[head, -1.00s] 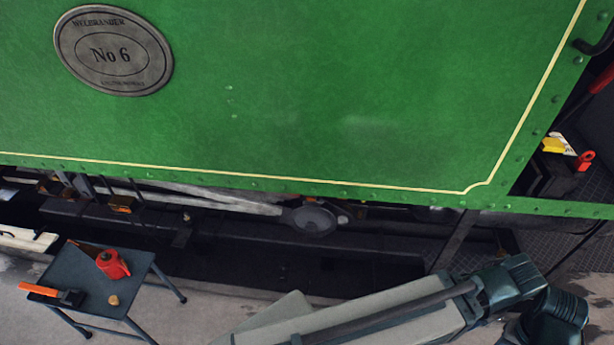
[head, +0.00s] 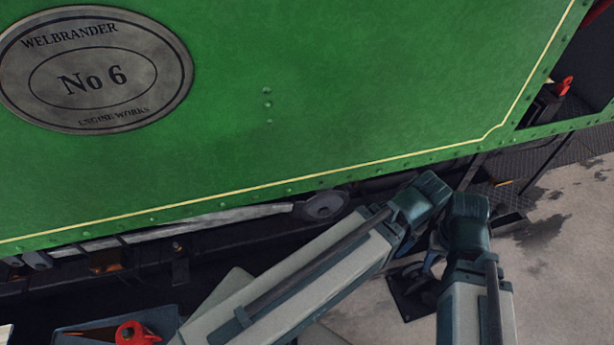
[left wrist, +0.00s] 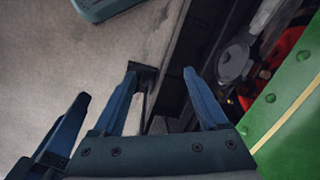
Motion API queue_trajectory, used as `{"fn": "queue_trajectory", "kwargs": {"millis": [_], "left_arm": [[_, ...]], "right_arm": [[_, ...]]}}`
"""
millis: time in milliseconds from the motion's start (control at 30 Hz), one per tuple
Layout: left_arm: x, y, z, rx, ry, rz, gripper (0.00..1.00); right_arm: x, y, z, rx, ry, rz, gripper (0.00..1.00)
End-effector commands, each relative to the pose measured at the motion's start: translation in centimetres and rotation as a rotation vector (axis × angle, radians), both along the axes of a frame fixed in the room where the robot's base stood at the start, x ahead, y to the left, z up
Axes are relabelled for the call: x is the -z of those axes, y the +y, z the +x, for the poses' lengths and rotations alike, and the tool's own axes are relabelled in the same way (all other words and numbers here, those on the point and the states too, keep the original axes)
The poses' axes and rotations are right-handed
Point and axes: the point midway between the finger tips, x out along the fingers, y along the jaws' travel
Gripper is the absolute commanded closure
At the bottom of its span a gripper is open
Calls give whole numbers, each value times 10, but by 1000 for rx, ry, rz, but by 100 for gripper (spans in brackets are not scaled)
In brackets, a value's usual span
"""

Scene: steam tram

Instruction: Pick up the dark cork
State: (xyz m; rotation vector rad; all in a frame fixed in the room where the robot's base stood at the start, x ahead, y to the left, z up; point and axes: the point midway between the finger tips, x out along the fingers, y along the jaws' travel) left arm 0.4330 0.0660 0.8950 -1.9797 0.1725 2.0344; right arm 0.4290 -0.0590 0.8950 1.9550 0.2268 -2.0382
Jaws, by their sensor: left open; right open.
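I do not see a dark cork in either current view. My right gripper (head: 432,264) shows only as a small blue part below the arm joints in the head view, mostly hidden by the arm. My left gripper (left wrist: 160,72) shows in the left wrist view with its two blue fingers apart and nothing between them. Another blue finger shape shows at the left edge of that view.
The green tram side (head: 330,110) fills the top, with an oval No 6 plate (head: 95,75). Bare floor (head: 565,230) lies at right.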

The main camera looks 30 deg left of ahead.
Motion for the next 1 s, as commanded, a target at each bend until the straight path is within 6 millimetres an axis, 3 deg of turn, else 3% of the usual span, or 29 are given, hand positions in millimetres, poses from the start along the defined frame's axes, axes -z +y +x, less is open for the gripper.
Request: {"fn": "queue_trajectory", "kwargs": {"millis": [33, 200, 500, 800, 1000], "left_arm": [[20, 5, 5, -32, -19, 20, 24], [75, 33, 31, -223, -145, 132, 24], [155, 91, 81, -594, -479, 310, 24], [213, 137, 125, -886, -873, 385, 24], [233, 154, 144, -1005, -1097, 376, 24]], "right_arm": [[20, 0, 0, 0, 0, 0, 50], [82, -1, 0, -1, -1, -2, 50], [191, -1, 1, -5, -2, -4, 50], [296, -2, 1, -8, -3, -6, 50], [346, -2, 1, -10, -4, -8, 50]]}}
